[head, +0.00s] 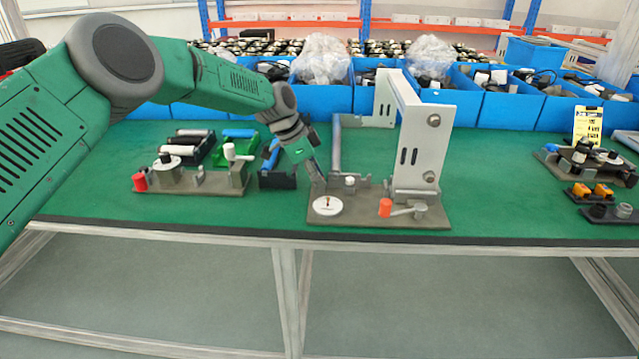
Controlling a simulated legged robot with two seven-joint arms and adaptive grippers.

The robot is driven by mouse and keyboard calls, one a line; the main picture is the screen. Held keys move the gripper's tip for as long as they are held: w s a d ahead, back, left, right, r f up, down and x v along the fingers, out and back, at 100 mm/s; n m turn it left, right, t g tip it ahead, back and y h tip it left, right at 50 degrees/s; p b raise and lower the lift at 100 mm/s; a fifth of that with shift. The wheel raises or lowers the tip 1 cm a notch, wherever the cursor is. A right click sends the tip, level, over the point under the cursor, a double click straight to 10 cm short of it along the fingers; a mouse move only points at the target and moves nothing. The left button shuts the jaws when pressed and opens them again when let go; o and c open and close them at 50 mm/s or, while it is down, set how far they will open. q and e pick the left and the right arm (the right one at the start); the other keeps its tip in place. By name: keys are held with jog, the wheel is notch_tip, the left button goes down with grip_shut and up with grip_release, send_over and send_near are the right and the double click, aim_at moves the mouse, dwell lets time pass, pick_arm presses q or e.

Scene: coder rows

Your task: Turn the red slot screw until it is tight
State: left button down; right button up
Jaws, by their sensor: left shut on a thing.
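A grey-brown fixture plate (440,219) lies near the table's front edge. I cannot tell whether that thing touches the screw. My right gripper is not in view.
On the plate stand a tall pale bracket (416,140) and a lever with an orange-red knob (385,207). Another fixture (205,183) and small trays lie left. More fixtures lie far right. Blue bins (467,108) line the back.

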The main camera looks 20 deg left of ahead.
pick_arm(q)
jog(key=shift+d+m, duration=0.2)
jog(key=shift+m, duration=0.1)
jog(key=m, duration=0.1)
jog(key=m+g+b, duration=0.1)
jog(key=shift+w+f+m+b, duration=0.1)
jog(key=shift+f+m+b, duration=0.15)
jog(key=shift+m+b, duration=0.05)
jog(key=shift+m+g+b, duration=0.4)
jog(key=shift+m+g, duration=0.2)
jog(key=shift+m, duration=0.3)
jog(key=shift+r+m, duration=0.25)
jog(key=shift+m, duration=0.15)
jog(key=c, duration=1.6)
grip_release()
jog(key=shift+o, duration=0.2)
jog(key=shift+w+d, duration=0.1)
